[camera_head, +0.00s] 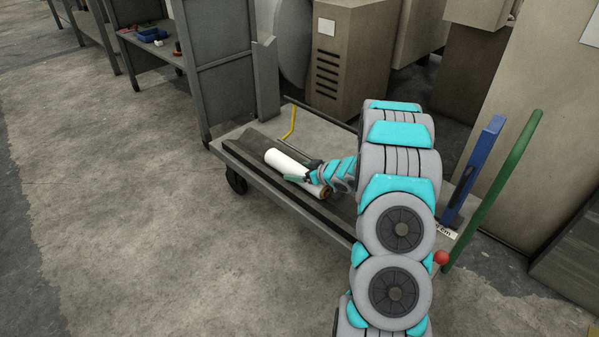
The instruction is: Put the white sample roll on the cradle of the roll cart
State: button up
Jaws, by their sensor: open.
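The white sample roll (287,161) lies lengthwise on the dark cradle (246,150) of the roll cart (226,153). Its brown core end shows at the near right. My gripper (303,179) is at the roll's near right end, its fingers around or just above the roll. It is open. My arm's wrist hides part of the roll's right side and the cart deck behind it, so I cannot tell whether the fingers touch the roll.
A green handle (499,188) and a blue upright (473,170) stand at the cart's right end. A yellow bent lever (293,122) rises behind the roll. Grey machine panels and a beige cabinet (350,62) stand close behind. The floor at left is clear.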

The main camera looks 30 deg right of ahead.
jog(key=shift+s+d+r, duration=0.1)
jog(key=shift+s+r, duration=0.05)
jog(key=shift+r, duration=0.15)
jog(key=p+v, duration=0.1)
jog(key=v, duration=1)
jog(key=shift+s, duration=0.3)
jog(key=shift+w+d+r, duration=0.1)
jog(key=shift+d+r, duration=0.05)
notch_tip(320, 180, up, 6)
jog(key=d+m+g+h, duration=0.1)
jog(key=d+g+h, duration=0.15)
jog(key=h, duration=0.25)
jog(key=s+a+r+m+g+h, duration=0.35)
jog(key=s+r, duration=0.25)
jog(key=s, duration=0.3)
jog(key=s+a+r+g+y, duration=0.1)
jog(key=s+a+g+y, duration=0.1)
jog(key=s+a, duration=1)
jog(key=s+a+r+g+y, duration=0.2)
jog(key=s+a+g, duration=0.3)
jog(key=s+a, duration=0.7)
jog(key=s, duration=0.8)
jog(key=shift+w+d+r+n, duration=0.1)
jog(key=shift+n, duration=0.15)
